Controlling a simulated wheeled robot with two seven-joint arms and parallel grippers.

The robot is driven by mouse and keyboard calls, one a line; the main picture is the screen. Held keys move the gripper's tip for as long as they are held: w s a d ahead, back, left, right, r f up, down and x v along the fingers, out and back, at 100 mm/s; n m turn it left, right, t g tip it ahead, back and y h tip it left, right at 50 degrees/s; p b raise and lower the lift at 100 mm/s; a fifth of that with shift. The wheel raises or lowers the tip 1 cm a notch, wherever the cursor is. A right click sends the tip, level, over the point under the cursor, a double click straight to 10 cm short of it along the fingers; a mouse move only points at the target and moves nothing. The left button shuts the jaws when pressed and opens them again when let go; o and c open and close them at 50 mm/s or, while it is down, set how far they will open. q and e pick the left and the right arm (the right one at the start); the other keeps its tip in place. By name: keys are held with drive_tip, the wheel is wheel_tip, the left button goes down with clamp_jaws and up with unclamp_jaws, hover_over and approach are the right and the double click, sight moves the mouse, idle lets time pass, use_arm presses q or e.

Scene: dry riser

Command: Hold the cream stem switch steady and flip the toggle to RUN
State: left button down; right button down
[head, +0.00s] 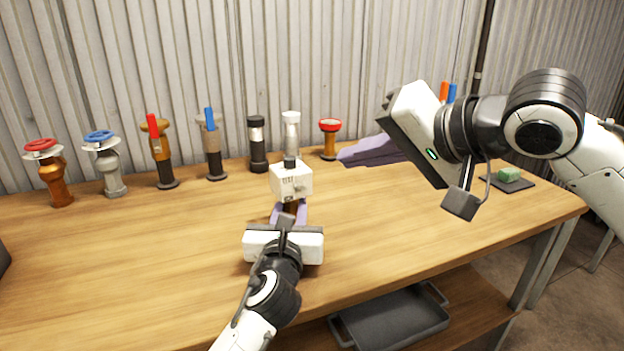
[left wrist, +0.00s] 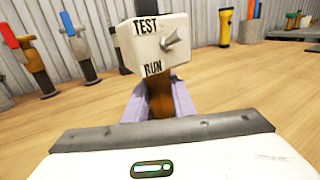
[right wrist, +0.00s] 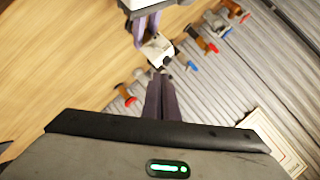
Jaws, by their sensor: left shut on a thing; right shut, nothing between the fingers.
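The cream stem switch (head: 290,180) stands upright on the bench, a cream box on a brown stem (left wrist: 160,97). In the left wrist view its face reads TEST above and RUN below. The metal toggle (left wrist: 172,40) sticks out and leans slightly up, away from RUN. My left gripper (head: 289,212) is shut on the brown stem, one purple finger on each side, below the box. My right gripper (head: 343,156) is shut and empty, in the air to the right of the switch and apart from it. The switch also shows beyond its fingertips in the right wrist view (right wrist: 157,47).
Several valves stand in a row behind, including a red-wheeled one (head: 330,138) and a black-and-silver one (head: 257,143). A green block (head: 509,174) rests on a dark mat at right. A grey tray (head: 392,318) lies on the lower shelf.

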use_arm(q)
drive_tip(key=shift+f, duration=0.1)
use_arm(e)
drive_tip(key=r+n, duration=0.2)
drive_tip(key=shift+d+n+h, duration=0.3)
drive_tip(key=shift+d+h, duration=0.05)
drive_tip(key=shift+h, duration=0.05)
drive_tip(key=shift+w+f, duration=0.1)
drive_tip(key=shift+w, duration=0.05)
hover_over(300, 188)
drive_tip(key=d, duration=0.4)
wheel_tip(300, 188, down, 5)
drive_tip(key=shift+s+a+f, duration=0.15)
drive_tip(key=shift+a+f, duration=0.1)
drive_tip(key=shift+f, duration=0.25)
drive_tip(key=shift+s+a+f, duration=0.15)
drive_tip(key=shift+a+f, duration=0.05)
drive_tip(key=shift+f, duration=0.3)
drive_tip(key=shift+s+a+f, duration=0.25)
drive_tip(key=shift+s+f, duration=0.05)
drive_tip(key=shift+f, duration=0.15)
drive_tip(key=shift+f, duration=0.15)
